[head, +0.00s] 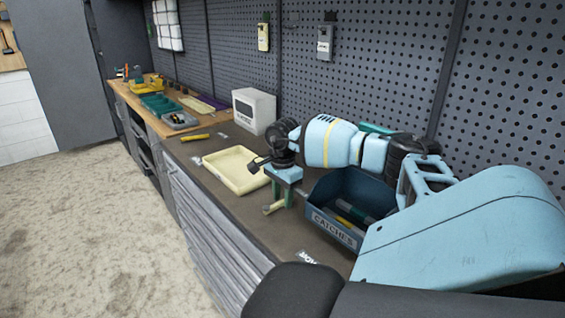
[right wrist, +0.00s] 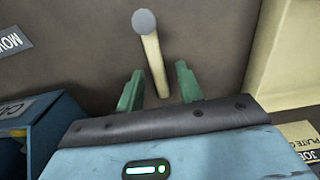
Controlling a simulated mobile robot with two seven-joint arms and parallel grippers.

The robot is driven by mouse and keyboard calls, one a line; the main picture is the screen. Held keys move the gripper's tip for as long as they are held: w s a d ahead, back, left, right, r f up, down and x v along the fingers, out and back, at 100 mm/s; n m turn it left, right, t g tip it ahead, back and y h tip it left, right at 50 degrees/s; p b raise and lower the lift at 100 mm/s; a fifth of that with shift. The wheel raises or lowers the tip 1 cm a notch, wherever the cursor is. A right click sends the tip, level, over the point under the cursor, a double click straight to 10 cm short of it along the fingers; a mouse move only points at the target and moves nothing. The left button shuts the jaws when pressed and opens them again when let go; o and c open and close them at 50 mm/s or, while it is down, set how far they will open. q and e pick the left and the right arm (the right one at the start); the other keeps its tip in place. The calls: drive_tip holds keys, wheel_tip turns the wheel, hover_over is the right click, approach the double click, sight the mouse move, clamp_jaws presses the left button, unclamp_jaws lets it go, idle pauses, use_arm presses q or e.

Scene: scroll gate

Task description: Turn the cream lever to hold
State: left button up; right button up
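The cream lever (right wrist: 154,66) is a cream rod with a grey round end, above the dark bench top in the right wrist view. In the head view the lever (head: 275,207) shows small, just left of my green fingertips. My right gripper (right wrist: 159,82) is open, with one green finger on each side of the rod's lower part and a gap on both sides. In the head view the right gripper (head: 286,200) points down at the bench. A label reading MOVE (right wrist: 12,40) lies at the left. No hold label can be read. My left gripper is not in view.
A blue bin marked CATCHES (head: 332,227) stands close beside the gripper. A cream tray (head: 222,174) lies beyond it, with a white box (head: 250,111) behind. A yellow-handled tool (head: 194,138) lies farther along. A perforated wall (head: 385,75) bounds the bench.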

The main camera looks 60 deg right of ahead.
sight(282, 200)
drive_tip(key=shift+r, duration=0.25)
wheel_tip(282, 200, up, 6)
drive_tip(key=shift+r, duration=0.65)
drive_tip(key=shift+a+f, duration=0.1)
